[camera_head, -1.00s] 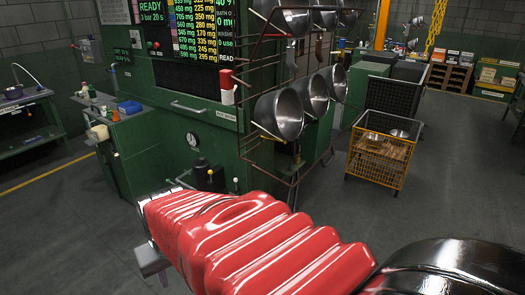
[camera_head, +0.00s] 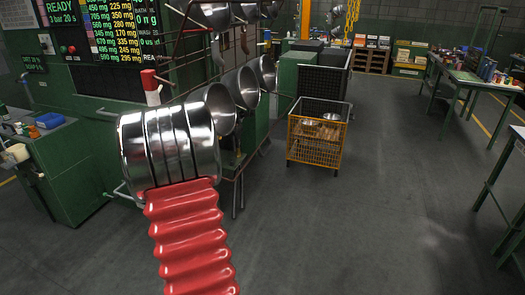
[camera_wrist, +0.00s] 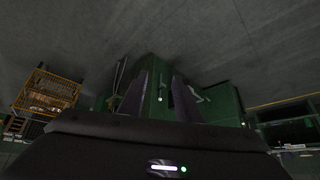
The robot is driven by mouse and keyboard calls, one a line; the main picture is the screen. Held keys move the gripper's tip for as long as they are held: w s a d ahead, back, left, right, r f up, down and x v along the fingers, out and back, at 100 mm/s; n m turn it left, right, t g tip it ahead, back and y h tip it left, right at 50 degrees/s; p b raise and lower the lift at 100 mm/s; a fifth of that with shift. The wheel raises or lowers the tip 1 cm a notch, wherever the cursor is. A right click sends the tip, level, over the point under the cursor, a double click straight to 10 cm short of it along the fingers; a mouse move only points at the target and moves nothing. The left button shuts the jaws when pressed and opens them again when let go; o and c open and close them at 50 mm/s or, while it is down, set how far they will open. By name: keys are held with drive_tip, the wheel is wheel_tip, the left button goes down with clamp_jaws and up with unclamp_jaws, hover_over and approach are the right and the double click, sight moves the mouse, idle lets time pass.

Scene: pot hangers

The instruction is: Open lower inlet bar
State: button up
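A pale horizontal bar handle (camera_head: 106,112) is on the front of the green machine (camera_head: 92,150), left of my arm in the head view. A second pale bar (camera_head: 121,192) shows lower down, partly hidden by my arm. I cannot tell for sure which is the lower inlet bar. In the wrist view, my gripper (camera_wrist: 158,97) has two dark fingers apart with nothing between them. It faces green machine panels, and a small pale bar (camera_wrist: 194,95) shows just right of the right finger. My gripper is hidden in the head view.
Metal bowls (camera_head: 220,107) hang on a rack beside my arm. A yellow wire basket cart (camera_head: 315,145) stands to the right. A small green cabinet (camera_head: 65,170) is at left. A green workbench (camera_head: 470,85) stands far right. The floor between is clear.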

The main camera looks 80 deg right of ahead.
drive_tip(key=s+d+f+m+h, duration=0.1)
drive_tip(key=s+d+f+h, duration=0.1)
drive_tip(key=d, duration=0.3)
drive_tip(key=s+d+f+m+h, duration=0.1)
drive_tip(key=s+d+f, duration=0.15)
drive_tip(key=d, duration=0.25)
drive_tip(key=m+g+h, duration=0.3)
drive_tip(key=g+h, duration=0.2)
drive_tip(key=h, duration=0.9)
approach(267, 148)
drive_tip(key=f+v, duration=0.1)
drive_tip(key=v, duration=0.3)
drive_tip(key=shift+s+d+r, duration=0.1)
drive_tip(key=shift+s+r, duration=0.05)
drive_tip(key=shift+s, duration=0.05)
drive_tip(key=shift+d, duration=0.1)
drive_tip(key=x, duration=1.3)
drive_tip(key=shift+w+d+r, duration=0.15)
drive_tip(key=shift+w+d, duration=0.05)
drive_tip(key=shift+d, duration=0.1)
clamp_jaws()
